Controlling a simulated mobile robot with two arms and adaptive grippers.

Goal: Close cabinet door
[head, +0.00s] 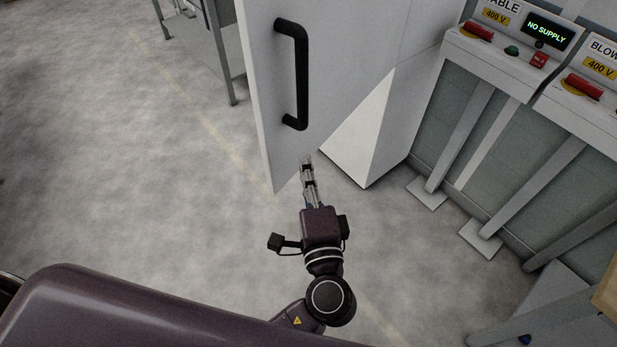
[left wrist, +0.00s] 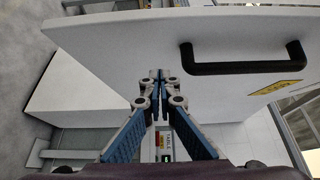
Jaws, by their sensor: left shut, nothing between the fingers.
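The cabinet door (head: 262,90) is white and stands open, swung out from the white cabinet (head: 372,135). A black bar handle (head: 296,75) is on its face. My left gripper (head: 307,160) is shut and empty, near the lower edge of the door and below the handle in the head view. In the left wrist view the fingertips (left wrist: 158,76) point at the pale door panel (left wrist: 120,45), with the handle (left wrist: 245,62) to their right. I cannot tell whether the fingertips touch the door. My right gripper is not in view.
Grey control consoles with red switches (head: 478,32) and a "NO SUPPLY" display (head: 546,29) stand at the right on slanted legs. A metal frame table (head: 222,50) stands behind the door at the upper left. The concrete floor (head: 130,180) at the left is clear.

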